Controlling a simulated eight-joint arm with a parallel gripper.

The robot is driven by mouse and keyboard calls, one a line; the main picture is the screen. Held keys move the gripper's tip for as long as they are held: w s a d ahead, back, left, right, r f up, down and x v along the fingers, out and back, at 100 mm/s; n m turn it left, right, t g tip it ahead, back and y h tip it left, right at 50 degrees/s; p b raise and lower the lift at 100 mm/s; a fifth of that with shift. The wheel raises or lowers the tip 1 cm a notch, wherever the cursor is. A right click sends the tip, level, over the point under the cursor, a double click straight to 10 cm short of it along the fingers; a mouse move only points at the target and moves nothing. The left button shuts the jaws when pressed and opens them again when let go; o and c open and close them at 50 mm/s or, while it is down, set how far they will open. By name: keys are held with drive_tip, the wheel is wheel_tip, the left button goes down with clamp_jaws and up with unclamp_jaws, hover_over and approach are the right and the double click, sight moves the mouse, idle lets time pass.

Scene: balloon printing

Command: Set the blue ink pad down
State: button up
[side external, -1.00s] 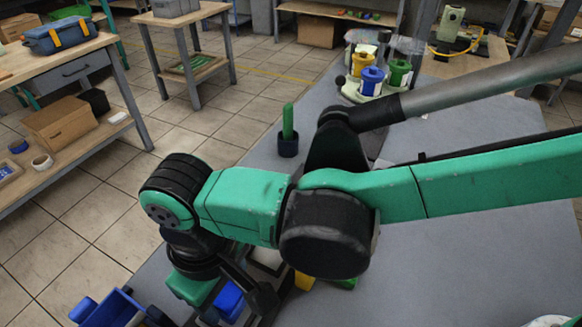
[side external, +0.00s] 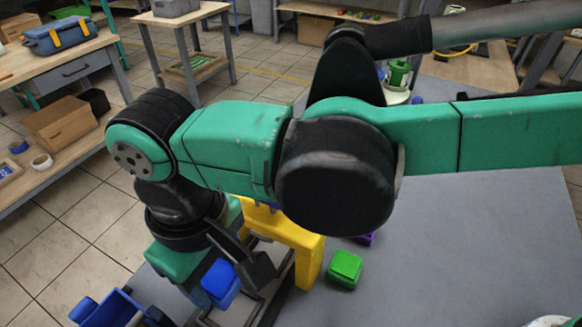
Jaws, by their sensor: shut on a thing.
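The blue ink pad (side external: 221,281) is a small blue block in the lower left middle of the side external view. My gripper (side external: 232,279) is shut on it, with one black finger showing at its right; the other finger is mostly hidden. The pad is above or beside a dark-framed stand (side external: 247,306). I cannot tell whether its underside touches anything.
A yellow arch-like frame (side external: 308,262) stands just right of my gripper. A green block (side external: 345,268) lies to its right, with a purple block (side external: 364,239) partly hidden behind. A blue bin (side external: 104,309) is at the lower left.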

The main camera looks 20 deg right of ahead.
sight(215, 274)
wheel_tip(215, 274, up, 15)
drive_tip(key=w+d+m, duration=0.3)
drive_tip(key=w+d, duration=0.1)
drive_tip(key=d, duration=0.5)
drive_tip(key=w+d+m, duration=0.3)
drive_tip(key=w+d, duration=0.1)
drive_tip(key=d, duration=0.5)
drive_tip(key=w+d+m, duration=0.3)
drive_tip(key=w+d, duration=0.1)
drive_tip(key=d, duration=0.5)
wheel_tip(215, 274, down, 25)
drive_tip(key=shift+r, duration=0.15)
drive_tip(key=o, duration=1.1)
drive_tip(key=shift+c, duration=0.2)
